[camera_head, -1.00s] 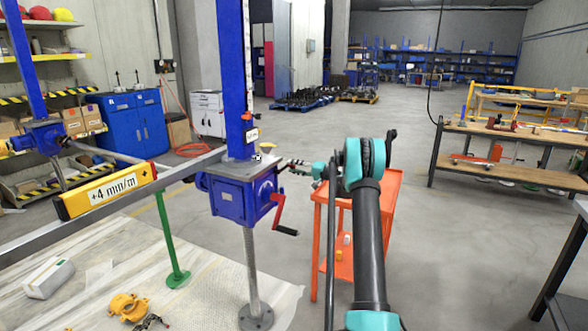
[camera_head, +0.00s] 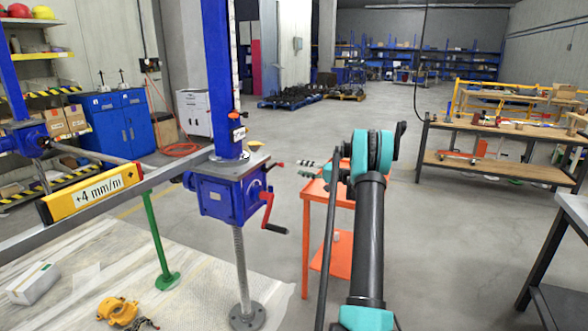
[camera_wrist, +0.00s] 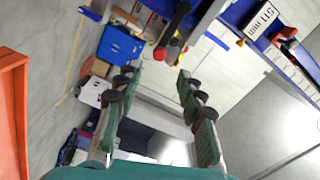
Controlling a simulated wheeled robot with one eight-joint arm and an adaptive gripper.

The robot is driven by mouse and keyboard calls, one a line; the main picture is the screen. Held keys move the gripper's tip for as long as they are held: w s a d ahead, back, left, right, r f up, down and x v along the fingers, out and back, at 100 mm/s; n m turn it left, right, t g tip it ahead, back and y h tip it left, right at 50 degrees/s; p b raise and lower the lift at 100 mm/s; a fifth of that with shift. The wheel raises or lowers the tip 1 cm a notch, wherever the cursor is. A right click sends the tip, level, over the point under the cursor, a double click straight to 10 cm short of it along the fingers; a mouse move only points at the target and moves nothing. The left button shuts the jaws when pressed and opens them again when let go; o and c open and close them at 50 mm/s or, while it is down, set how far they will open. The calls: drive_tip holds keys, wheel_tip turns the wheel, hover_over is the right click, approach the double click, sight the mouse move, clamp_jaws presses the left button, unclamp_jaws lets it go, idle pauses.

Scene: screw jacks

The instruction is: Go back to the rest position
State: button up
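My gripper (camera_head: 305,169) points left at the end of my teal and black arm, just right of the blue screw jack (camera_head: 228,196). In the wrist view my gripper (camera_wrist: 158,84) has its two green fingers apart, with nothing held between them. The jack has a red crank (camera_head: 267,210) with a black handle, a tall blue column (camera_head: 218,75) and a threaded screw (camera_head: 241,268) below. In the head view a gap shows between the fingertips and the jack.
An orange cart (camera_head: 318,228) stands just behind my arm; its edge also shows in the wrist view (camera_wrist: 14,105). A grey rail with a yellow "+4 mm/m" level (camera_head: 95,192) runs left. A workbench (camera_head: 500,130) stands at right. The floor (camera_head: 450,230) between is clear.

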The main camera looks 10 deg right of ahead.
drive_tip(key=shift+s+d, duration=0.4)
drive_tip(key=shift+d, duration=0.15)
drive_tip(key=s+a+f+n+g+h, duration=0.1)
drive_tip(key=s+a+g+h, duration=0.2)
drive_tip(key=s+a, duration=0.65)
drive_tip(key=s+a+g+h, duration=0.25)
drive_tip(key=s+a, duration=0.35)
drive_tip(key=s, duration=0.7)
drive_tip(key=s+d+f+h, duration=0.1)
drive_tip(key=s+f+h, duration=0.2)
drive_tip(key=s, duration=0.8)
drive_tip(key=s+d+f+n+h, duration=0.1)
drive_tip(key=s+d+f+h, duration=0.1)
drive_tip(key=s, duration=0.8)
drive_tip(key=s+d+f+n+h, duration=0.1)
drive_tip(key=s+f+h, duration=0.3)
drive_tip(key=s, duration=0.7)
drive_tip(key=shift+s+d+f+g, duration=0.25)
drive_tip(key=shift+s+f+g, duration=0.15)
drive_tip(key=shift+f, duration=0.55)
